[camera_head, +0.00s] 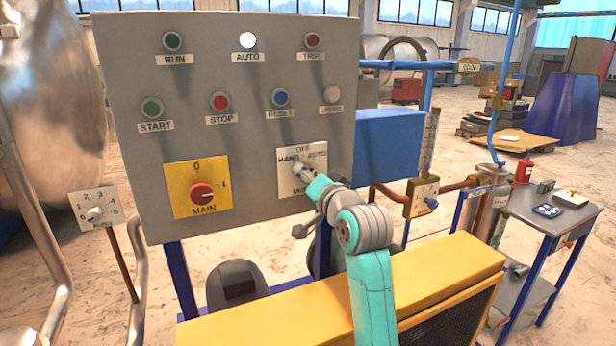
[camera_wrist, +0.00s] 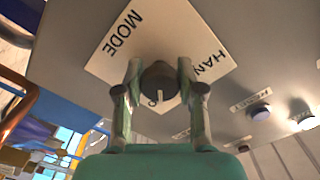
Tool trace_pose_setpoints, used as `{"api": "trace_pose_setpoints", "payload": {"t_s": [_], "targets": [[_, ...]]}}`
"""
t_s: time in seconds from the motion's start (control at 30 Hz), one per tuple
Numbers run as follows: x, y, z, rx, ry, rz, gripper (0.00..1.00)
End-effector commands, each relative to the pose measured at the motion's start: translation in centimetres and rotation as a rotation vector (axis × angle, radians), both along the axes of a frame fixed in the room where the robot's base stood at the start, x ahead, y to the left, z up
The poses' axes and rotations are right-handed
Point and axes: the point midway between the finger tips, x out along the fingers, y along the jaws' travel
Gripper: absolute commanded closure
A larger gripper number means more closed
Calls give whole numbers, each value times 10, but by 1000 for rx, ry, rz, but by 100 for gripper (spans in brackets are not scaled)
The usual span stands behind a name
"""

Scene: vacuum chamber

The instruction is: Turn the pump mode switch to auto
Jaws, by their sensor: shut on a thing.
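The pump mode switch is a small dark knob (camera_wrist: 158,76) on a white plate marked OFF, HAND, AUTO and MODE (camera_head: 316,162). The plate (camera_wrist: 180,30) is turned in the wrist view, with MODE at upper left and part of HAND at right. My gripper (camera_wrist: 160,84) is shut on the knob, one finger on each side. In the wrist view the knob's white mark points down the picture; the AUTO label is hidden there. In the head view my gripper (camera_head: 306,174) reaches the plate and largely covers the knob. The AUTO lamp (camera_head: 247,40) shines white.
The grey panel (camera_head: 235,75) also carries RUN and TRIP lamps, several buttons and a yellow MAIN switch (camera_head: 201,189) left of my gripper. A blue box (camera_head: 388,142) adjoins the panel's right side. A yellow-topped unit (camera_head: 450,267) stands in front below.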

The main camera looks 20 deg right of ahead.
Motion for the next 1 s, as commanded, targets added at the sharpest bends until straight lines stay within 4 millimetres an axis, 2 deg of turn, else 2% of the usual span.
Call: {"api": "trace_pose_setpoints", "payload": {"t_s": [0.57,0.6,0.7,1.0], "targets": [[0,0,0,40,7,0,97],[0,0,0,40,7,0,60],[0,0,0,39,7,0,37],[-1,0,0,39,5,0,37]]}}
